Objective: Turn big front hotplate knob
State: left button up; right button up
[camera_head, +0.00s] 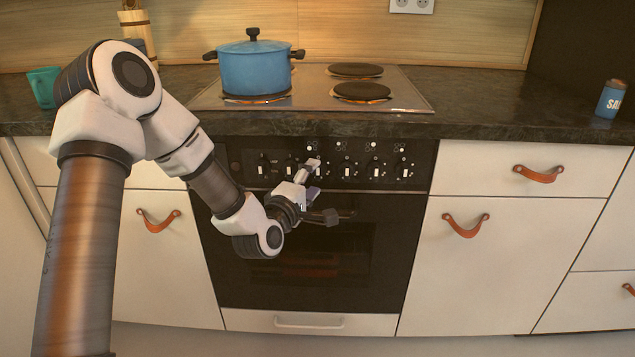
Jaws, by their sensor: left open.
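The black control panel (420,157) on the oven front carries a row of several knobs. Two knobs, (263,168) the leftmost and its neighbour (290,166), show left of my left gripper (314,178). Others, such as this knob (346,170), show to its right. My left gripper is open, with its fingertips at the panel near the middle of the row, partly covering the knob there. I cannot tell whether it touches that knob. The cooktop has a front right hotplate (362,91) and a front left hotplate (257,98) under a pot. My right gripper is not in view.
A blue lidded pot (254,70) stands on the front left hotplate. A back hotplate (355,70) is bare. White drawers with leather pulls (538,174) flank the oven. A teal mug (43,87) stands far left.

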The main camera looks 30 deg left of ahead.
aim_at(318, 171)
pick_arm(q)
jog(key=shift+w+a, duration=0.25)
jog(key=shift+w, duration=1)
jog(key=c, duration=1.1)
